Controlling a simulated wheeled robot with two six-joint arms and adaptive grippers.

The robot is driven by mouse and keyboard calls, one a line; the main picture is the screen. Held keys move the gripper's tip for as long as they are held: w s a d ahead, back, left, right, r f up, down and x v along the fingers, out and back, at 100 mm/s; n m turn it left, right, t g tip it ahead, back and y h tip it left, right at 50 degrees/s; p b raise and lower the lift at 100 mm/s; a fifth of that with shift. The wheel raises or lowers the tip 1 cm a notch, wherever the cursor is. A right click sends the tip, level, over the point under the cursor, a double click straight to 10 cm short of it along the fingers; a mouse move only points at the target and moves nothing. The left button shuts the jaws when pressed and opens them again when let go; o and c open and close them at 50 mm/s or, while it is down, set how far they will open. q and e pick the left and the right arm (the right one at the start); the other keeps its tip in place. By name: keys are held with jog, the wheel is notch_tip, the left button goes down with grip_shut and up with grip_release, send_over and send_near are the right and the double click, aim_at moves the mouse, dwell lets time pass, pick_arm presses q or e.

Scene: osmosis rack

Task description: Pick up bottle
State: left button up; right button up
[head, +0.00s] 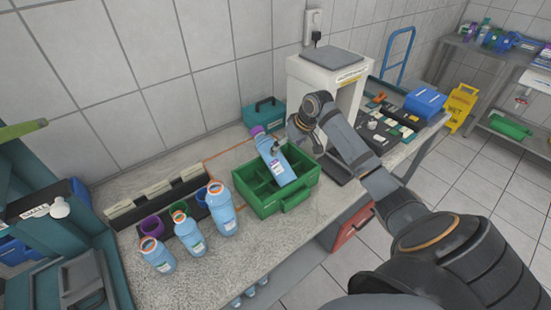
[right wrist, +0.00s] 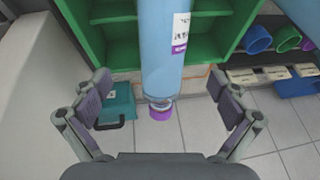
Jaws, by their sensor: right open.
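A light blue bottle (head: 272,160) with a purple cap leans in the green compartment crate (head: 288,201), its capped end up and toward the wall. My right gripper (head: 298,139) is beside the bottle's upper part, at the crate's back edge. In the right wrist view the gripper (right wrist: 159,90) is open, with one finger on each side of the bottle (right wrist: 162,65). Gaps show between both fingers and the bottle. Three more blue bottles with orange rings stand on the counter: a front one (head: 158,256), a middle one (head: 189,234) and a larger one (head: 222,212). My left gripper is not seen.
A dark rack (head: 155,197) with coloured cups stands behind the three bottles. A teal box (head: 264,114) is behind the crate. A white device (head: 325,75) stands behind my right arm. The counter's front (head: 222,262) is clear.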

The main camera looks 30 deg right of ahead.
aim_at(278, 154)
jog(key=shift+w+a+f, duration=0.45)
jog(key=shift+w+f, duration=0.35)
jog(key=shift+w, duration=0.05)
jog(key=shift+w+a+f, duration=0.1)
jog(key=shift+w+f, duration=0.05)
jog(key=shift+w, duration=0.1)
jog(key=shift+p+x, duration=0.95)
jog(key=shift+x, duration=0.05)
jog(key=x, duration=0.2)
jog(key=shift+f, duration=0.35)
jog(key=c, duration=1.3)
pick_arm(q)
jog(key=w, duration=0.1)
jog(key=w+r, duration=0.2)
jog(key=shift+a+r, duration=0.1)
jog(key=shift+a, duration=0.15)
pick_arm(e)
jog(key=shift+r, duration=0.1)
jog(key=c, duration=0.6)
jog(key=shift+r, duration=0.1)
